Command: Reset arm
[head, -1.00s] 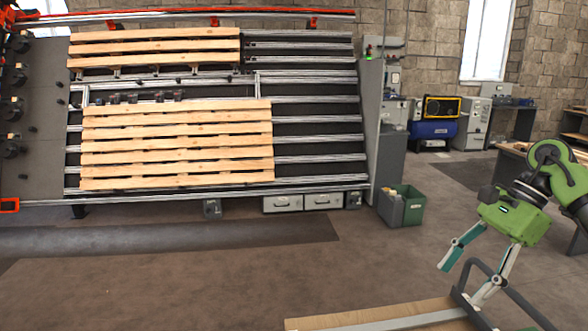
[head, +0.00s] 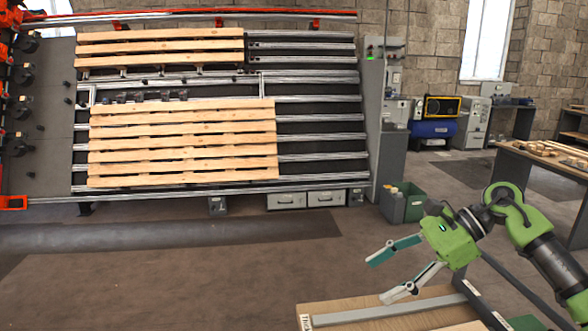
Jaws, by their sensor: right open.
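My right gripper (head: 383,278) is at the lower right of the head view, on its green arm. Its two fingers are spread wide apart with nothing between them. It points to the left, above and beside a wooden board or tray top (head: 385,312) with a grey metal strip at the bottom edge. I cannot tell whether the lower fingertip touches anything; it appears clear of the board. My left gripper is not in the view.
Wooden pallets (head: 182,142) lie on a tilted rail gantry (head: 320,135) at the back. A green bin (head: 413,204) stands on the floor beside a grey cabinet (head: 391,165). A workbench (head: 545,165) with wooden pieces stands at right. The floor in the middle is clear.

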